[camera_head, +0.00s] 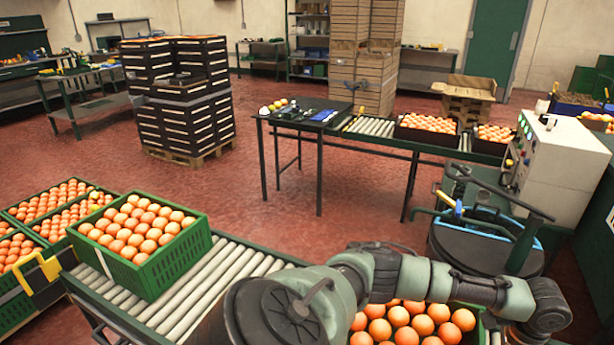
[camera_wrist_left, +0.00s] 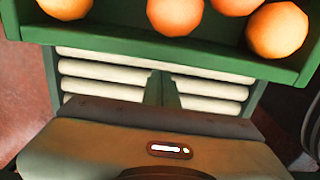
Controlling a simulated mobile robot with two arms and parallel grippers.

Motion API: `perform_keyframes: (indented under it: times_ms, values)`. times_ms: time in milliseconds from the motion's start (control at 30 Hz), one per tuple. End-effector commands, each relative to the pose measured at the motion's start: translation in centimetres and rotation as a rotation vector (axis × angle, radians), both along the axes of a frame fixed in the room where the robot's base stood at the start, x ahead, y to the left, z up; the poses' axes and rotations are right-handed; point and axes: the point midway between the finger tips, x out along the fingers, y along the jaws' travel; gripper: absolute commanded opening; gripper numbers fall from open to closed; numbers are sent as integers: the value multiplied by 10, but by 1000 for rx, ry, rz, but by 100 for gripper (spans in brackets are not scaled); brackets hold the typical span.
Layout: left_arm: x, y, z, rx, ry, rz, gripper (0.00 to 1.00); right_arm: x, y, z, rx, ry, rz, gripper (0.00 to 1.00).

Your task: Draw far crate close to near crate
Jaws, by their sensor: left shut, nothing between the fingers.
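A green crate full of oranges, the far crate (camera_head: 167,268), stands on the roller conveyor at the left of the head view. The near crate, full of oranges (camera_head: 408,322), is at the bottom edge, largely hidden behind my arm. The two stand apart, with bare rollers between them. My left gripper (camera_wrist_left: 164,88) shows in the left wrist view, shut and empty, over the rollers. A green crate wall (camera_wrist_left: 175,48) with oranges behind it is just beyond its fingertips; I cannot tell whether they touch. My right gripper is not in view.
The roller conveyor (camera_head: 215,292) runs under the crates. More orange crates (camera_head: 60,215) stand at the far left beside a yellow-and-black bracket (camera_head: 42,280). A round dark bin with a blue rim (camera_head: 485,240) and a white control box (camera_head: 565,165) stand at the right.

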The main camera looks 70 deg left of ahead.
Motion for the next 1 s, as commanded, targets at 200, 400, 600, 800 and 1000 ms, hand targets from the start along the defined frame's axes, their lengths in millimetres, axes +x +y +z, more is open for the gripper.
perform_keyframes:
  times_ms: [200, 400, 600, 800, 1000]
  values:
    - [-21, 19, 8, 3, 4, 1, 0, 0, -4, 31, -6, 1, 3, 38]
    - [-41, 37, 8, 5, 7, 3, 0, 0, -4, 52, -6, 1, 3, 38]
    - [-61, 55, 7, 5, 7, 3, 0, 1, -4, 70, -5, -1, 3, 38]
    - [-80, 72, 6, 5, 7, 3, 0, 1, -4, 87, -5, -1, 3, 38]
    - [-100, 89, 6, 5, 7, 2, 0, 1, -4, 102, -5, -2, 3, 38]
